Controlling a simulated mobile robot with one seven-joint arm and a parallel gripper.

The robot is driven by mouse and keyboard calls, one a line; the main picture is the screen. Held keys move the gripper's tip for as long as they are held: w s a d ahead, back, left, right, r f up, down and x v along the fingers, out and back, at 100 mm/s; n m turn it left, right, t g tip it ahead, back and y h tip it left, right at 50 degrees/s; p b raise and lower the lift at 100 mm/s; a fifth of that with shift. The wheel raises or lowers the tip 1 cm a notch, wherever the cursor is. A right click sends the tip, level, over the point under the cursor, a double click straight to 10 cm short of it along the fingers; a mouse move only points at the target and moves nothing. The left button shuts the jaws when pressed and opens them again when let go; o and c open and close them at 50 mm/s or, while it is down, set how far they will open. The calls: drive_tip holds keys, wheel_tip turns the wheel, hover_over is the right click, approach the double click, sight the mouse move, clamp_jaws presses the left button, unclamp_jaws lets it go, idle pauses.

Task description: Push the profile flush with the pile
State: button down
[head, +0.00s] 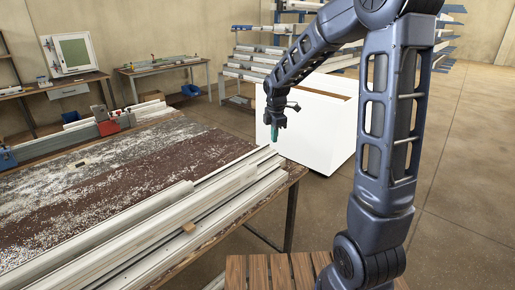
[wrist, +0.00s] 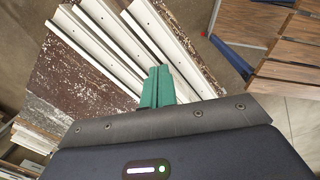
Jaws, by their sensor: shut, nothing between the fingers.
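Several long white profiles (head: 150,233) lie side by side as a pile on the bench, running from the near left to the bench's far right corner. Their ends are not level; one upper profile (head: 120,224) stops short of the others. The profiles also show in the wrist view (wrist: 105,50), with their ends near the bench edge. My gripper (head: 274,136) is shut and empty, its green fingers pointing down above the far ends of the profiles. In the wrist view the green fingers (wrist: 157,84) are together and cover part of the profiles. I cannot tell whether they touch one.
The bench top (head: 90,185) is dark and littered with pale chips. A red and grey clamp (head: 107,122) stands at its back. A white bin (head: 325,130) stands beyond the bench corner. A slatted wooden surface (head: 275,270) is at the front.

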drive_tip(key=shift+w+a+f+n+g, duration=0.15)
drive_tip(key=shift+w+a+f+n, duration=0.7)
drive_tip(key=shift+f, duration=1.55)
drive_tip(key=shift+w+a+f+n+g, duration=0.2)
drive_tip(key=shift+w+a+f+n, duration=0.35)
drive_tip(key=shift+a+f+n, duration=1.25)
drive_tip(key=shift+w+a+f+n+g, duration=0.15)
drive_tip(key=shift+w+a+f, duration=0.55)
drive_tip(key=shift+f, duration=2.3)
drive_tip(key=shift+s+f, duration=0.1)
drive_tip(key=shift+s+a, duration=2.45)
drive_tip(key=shift+a, duration=0.1)
drive_tip(key=shift+s+a, duration=0.4)
drive_tip(key=shift+s, duration=0.05)
drive_tip(key=shift+w+d, duration=0.1)
drive_tip(key=shift+w+d, duration=0.4)
drive_tip(key=shift+w, duration=0.05)
drive_tip(key=shift+r, duration=3.55)
drive_tip(key=shift+d, duration=0.1)
